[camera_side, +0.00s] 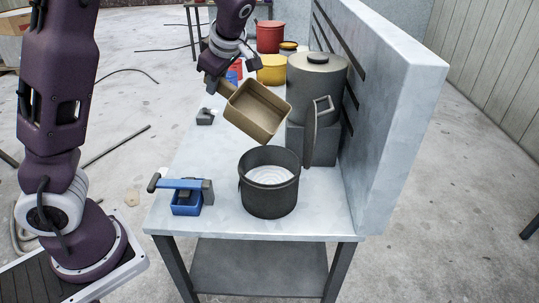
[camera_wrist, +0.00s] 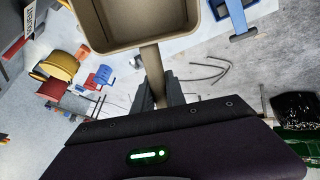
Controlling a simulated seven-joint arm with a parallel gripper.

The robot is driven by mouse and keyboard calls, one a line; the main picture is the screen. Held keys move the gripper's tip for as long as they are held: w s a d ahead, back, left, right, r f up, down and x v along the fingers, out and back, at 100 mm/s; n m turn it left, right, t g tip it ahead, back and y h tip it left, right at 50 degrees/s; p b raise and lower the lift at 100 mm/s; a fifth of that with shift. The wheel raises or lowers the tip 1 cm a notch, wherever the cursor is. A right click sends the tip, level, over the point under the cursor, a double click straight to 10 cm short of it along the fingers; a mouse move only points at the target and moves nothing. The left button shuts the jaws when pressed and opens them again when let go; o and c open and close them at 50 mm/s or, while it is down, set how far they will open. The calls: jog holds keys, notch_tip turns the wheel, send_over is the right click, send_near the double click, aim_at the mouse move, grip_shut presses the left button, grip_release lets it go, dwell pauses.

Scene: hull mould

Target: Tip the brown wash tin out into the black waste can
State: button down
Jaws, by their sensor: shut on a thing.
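The brown wash tin (camera_side: 257,108) is a rectangular open tin with a handle, held in the air in the side view. It is strongly tilted, with its open side facing the camera and its lowest corner pointing down. Its inside looks bare. The black waste can (camera_side: 271,203) stands upright on the bench below the tin, apart from it, with a pale ringed surface inside. My gripper (camera_side: 228,79) is shut on the tin's handle. In the wrist view the fingers (camera_wrist: 158,95) grip the handle (camera_wrist: 152,66), with the tin (camera_wrist: 140,25) beyond. The waste can is not clear there.
A grey lidded drum (camera_side: 316,85) stands on a grey block behind the can, with a dark paddle-like piece (camera_side: 311,135) in front. A pale upright panel (camera_side: 385,120) closes the right side. A blue tool (camera_side: 184,186) lies left of the can. Yellow (camera_side: 273,69) and red pots stand behind.

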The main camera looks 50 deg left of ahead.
jog(key=shift+a+f+h, duration=0.2)
jog(key=shift+f+h, duration=0.25)
jog(key=shift+f, duration=0.15)
jog(key=shift+a+f+h, duration=0.2)
jog(key=shift+f+h, duration=0.25)
jog(key=shift+f, duration=0.15)
jog(key=r+h, duration=0.2)
jog(key=h, duration=0.1)
jog(key=shift+a+g, duration=0.25)
jog(key=shift+g, duration=0.15)
jog(key=shift+d+r+h, duration=0.3)
jog(key=shift+r+h, duration=0.25)
jog(key=shift+h, duration=0.55)
